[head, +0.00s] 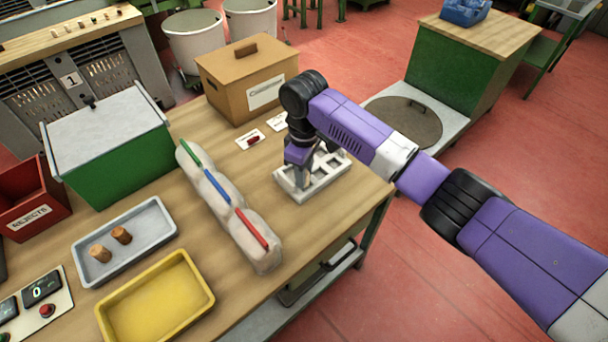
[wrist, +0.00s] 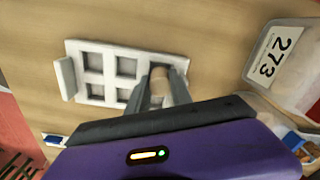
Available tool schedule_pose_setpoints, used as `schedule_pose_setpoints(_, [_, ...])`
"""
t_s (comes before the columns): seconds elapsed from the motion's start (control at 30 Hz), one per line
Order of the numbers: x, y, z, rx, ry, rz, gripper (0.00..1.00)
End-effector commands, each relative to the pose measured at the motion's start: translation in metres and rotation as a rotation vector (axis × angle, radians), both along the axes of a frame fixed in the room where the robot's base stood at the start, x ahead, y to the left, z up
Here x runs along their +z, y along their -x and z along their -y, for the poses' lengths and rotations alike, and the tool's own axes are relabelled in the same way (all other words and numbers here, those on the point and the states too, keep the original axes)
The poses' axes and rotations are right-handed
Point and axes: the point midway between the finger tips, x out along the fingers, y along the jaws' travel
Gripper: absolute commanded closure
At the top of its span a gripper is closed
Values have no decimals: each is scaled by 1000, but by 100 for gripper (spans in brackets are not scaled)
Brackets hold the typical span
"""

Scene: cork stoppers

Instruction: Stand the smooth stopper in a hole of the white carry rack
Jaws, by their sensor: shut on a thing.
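The white carry rack (head: 285,184) stands near the right edge of the bench. It also shows in the wrist view (wrist: 102,48), with several square holes in two rows. My gripper (wrist: 163,88) points down over the rack's end hole and is shut on a brown cork stopper (wrist: 159,87). The stopper's visible side looks even, but too little shows to be sure it is the smooth one. It lines up with that hole; I cannot tell how deep it sits. In the head view my wrist and arm hide the stopper and part of the rack.
A grey tray (head: 80,252) at the left holds two cork stoppers (head: 100,253). A yellow tray (head: 203,283) is empty. A lumpy pale sack with coloured strips (head: 225,200) lies left of the rack. A cardboard box (head: 225,85) and a green bin (head: 125,160) stand behind.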

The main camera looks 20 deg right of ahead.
Motion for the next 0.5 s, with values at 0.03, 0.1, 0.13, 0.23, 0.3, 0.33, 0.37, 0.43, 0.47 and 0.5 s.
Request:
schedule_pose_setpoints(0.03, [-6, 1, 0, 0, 1, -2, 100])
schedule_pose_setpoints(0.1, [-13, 1, 0, 0, 1, -2, 100])
schedule_pose_setpoints(0.13, [-14, 1, 0, 0, 1, -1, 100])
schedule_pose_setpoints(0.23, [-16, 0, 0, 1, 0, 1, 100])
schedule_pose_setpoints(0.3, [-16, 0, 0, 1, 0, 1, 100])
schedule_pose_setpoints(0.33, [-16, 0, 0, 1, 0, 1, 100])
schedule_pose_setpoints(0.37, [-16, 0, 0, 1, 0, 1, 100])
schedule_pose_setpoints(0.43, [-16, 0, 0, 1, 0, 0, 100])
schedule_pose_setpoints(0.47, [-17, 0, 0, 1, 0, 0, 100])
schedule_pose_setpoints(0.5, [-18, 0, -1, 0, 0, 0, 100])
